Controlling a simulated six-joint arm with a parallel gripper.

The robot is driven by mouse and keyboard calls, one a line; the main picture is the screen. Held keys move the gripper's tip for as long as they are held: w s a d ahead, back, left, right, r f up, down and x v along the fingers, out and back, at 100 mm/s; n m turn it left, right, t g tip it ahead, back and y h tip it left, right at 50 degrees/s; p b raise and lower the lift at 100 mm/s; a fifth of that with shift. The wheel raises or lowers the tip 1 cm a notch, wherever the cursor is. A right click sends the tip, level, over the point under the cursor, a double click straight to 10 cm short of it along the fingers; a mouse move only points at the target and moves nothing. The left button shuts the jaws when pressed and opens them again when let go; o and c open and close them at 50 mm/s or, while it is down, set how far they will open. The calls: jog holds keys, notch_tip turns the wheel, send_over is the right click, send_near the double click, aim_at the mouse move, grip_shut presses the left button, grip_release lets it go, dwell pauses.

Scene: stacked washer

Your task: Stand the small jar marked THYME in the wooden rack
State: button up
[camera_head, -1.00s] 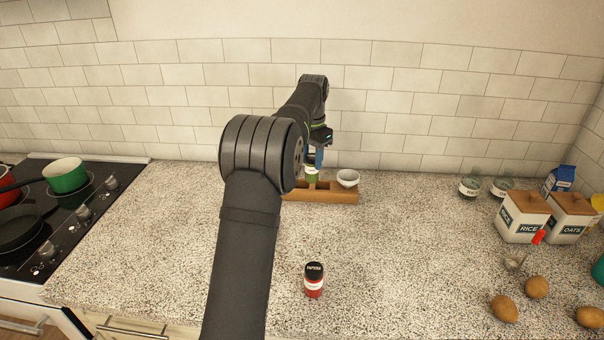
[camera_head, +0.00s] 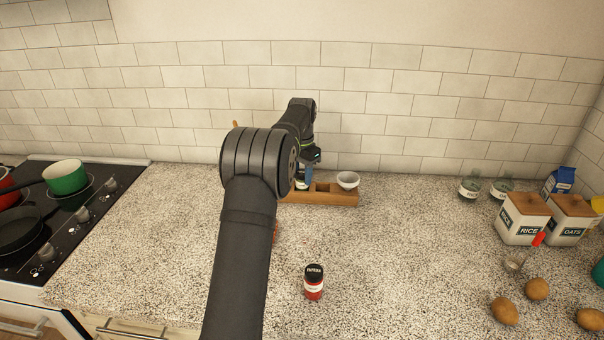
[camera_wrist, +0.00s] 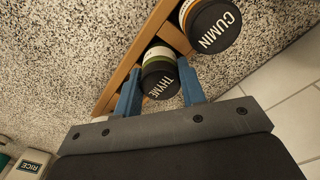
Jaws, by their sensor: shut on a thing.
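The THYME jar (camera_wrist: 158,72) has a black lid and a green and white body. In the wrist view it sits between the two blue fingers of my gripper (camera_wrist: 161,88), which is shut on it. The jar is at the wooden rack (camera_wrist: 118,78), beside the CUMIN jar (camera_wrist: 208,24); I cannot tell if its base rests in a compartment. In the head view, my gripper (camera_head: 304,178) is over the left part of the rack (camera_head: 330,198), and my arm hides much of that end.
A PAPRIKA jar (camera_head: 314,282) stands on the counter in front. Canisters (camera_head: 521,218), glass jars (camera_head: 470,188) and potatoes (camera_head: 504,309) are at the right. The stove (camera_head: 60,215) is at the left.

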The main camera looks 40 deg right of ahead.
jog(key=o, duration=1)
notch_tip(320, 180, up, 12)
jog(key=shift+r, duration=0.1)
notch_tip(320, 180, down, 12)
jog(key=shift+r, duration=1.75)
jog(key=shift+f, duration=0.1)
